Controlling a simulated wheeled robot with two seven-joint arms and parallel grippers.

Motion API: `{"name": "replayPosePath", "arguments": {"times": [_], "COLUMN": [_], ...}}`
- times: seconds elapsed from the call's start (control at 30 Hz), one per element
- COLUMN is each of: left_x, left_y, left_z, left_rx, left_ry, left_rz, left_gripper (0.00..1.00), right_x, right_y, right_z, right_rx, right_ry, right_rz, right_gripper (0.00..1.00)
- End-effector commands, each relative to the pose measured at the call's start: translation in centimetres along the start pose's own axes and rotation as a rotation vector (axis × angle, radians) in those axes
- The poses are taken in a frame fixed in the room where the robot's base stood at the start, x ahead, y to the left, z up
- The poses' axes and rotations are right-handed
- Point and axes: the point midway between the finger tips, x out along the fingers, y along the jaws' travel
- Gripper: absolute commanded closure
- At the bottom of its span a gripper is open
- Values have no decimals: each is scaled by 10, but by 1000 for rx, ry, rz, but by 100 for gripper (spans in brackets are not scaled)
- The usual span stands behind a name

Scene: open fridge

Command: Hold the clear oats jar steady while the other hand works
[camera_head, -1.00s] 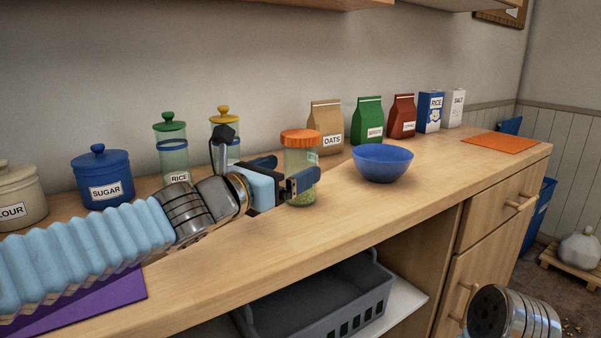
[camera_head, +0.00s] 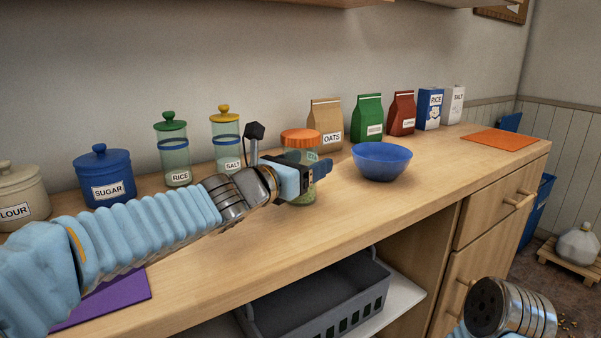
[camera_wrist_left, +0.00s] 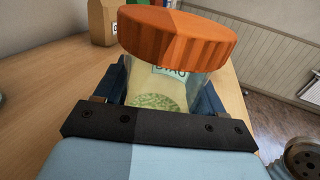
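The clear oats jar (camera_head: 301,190) stands upright on the counter with an orange lid (camera_head: 300,136) and pale green contents. My left gripper (camera_head: 318,170) is at the jar with its blue fingers on either side of the body, below the lid. In the left wrist view the jar (camera_wrist_left: 160,88) sits between the two fingers, under the large orange lid (camera_wrist_left: 178,38). The fingers lie close along its sides; I cannot tell whether they press on it. My right gripper is not in view; only a metal part of my right arm shows at the lower right.
A blue bowl (camera_head: 382,163) stands just right of the jar. Behind are an oats bag (camera_head: 326,122), a green bag (camera_head: 367,118) and a salt jar (camera_head: 227,145). An orange mat (camera_head: 501,140) lies farther right. A grey basket (camera_head: 318,300) is on the shelf below.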

Motion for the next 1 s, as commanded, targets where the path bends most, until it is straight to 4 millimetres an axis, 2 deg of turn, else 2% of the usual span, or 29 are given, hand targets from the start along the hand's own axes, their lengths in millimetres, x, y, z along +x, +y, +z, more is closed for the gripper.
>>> {"name": "replayPosePath", "arguments": {"times": [0.03,0.17,0.4,0.47,0.7,0.8,1.0], "left_x": [0,0,0,0,0,0,0], "left_y": [0,0,0,0,1,1,0], "left_z": [0,1,6,14,69,88,101], "left_rx": [0,0,0,-1,1,0,0], "left_ry": [0,-1,-2,-2,-2,-2,0], "left_rz": [0,0,0,-1,1,1,0], "left_gripper": [53,73,74,74,74,74,74], "right_x": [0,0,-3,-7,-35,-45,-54], "right_y": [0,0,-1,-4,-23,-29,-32], "right_z": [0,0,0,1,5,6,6], "right_rx": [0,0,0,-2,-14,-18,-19], "right_ry": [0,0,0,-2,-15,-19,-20], "right_rz": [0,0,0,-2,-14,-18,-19], "right_gripper": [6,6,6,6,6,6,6]}}
